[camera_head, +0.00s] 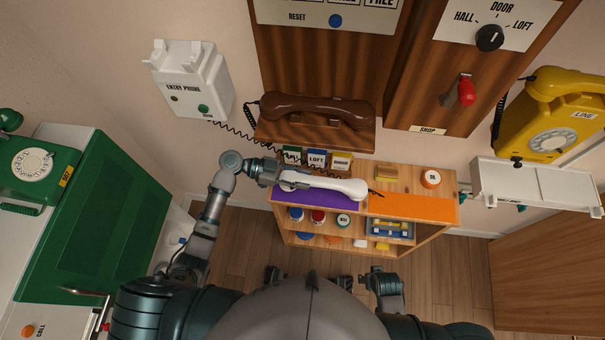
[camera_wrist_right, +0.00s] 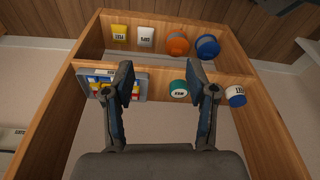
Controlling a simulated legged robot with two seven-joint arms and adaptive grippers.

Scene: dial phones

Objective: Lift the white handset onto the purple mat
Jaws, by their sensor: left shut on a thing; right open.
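The white handset (camera_head: 340,187) lies lengthwise over the purple mat (camera_head: 318,202) on top of the wooden shelf unit. My left gripper (camera_head: 287,181) is shut on the handset's left end. I cannot tell whether the handset touches the mat or hangs just above it. A dark coiled cord runs from the white entry phone (camera_head: 189,82) on the wall toward the handset. My right gripper (camera_wrist_right: 165,95) is open and empty in the right wrist view, in front of the shelf's compartments.
An orange mat (camera_head: 412,207) lies right of the purple one. A yellow dial phone (camera_head: 550,128) is at right, a green one (camera_head: 38,165) at left.

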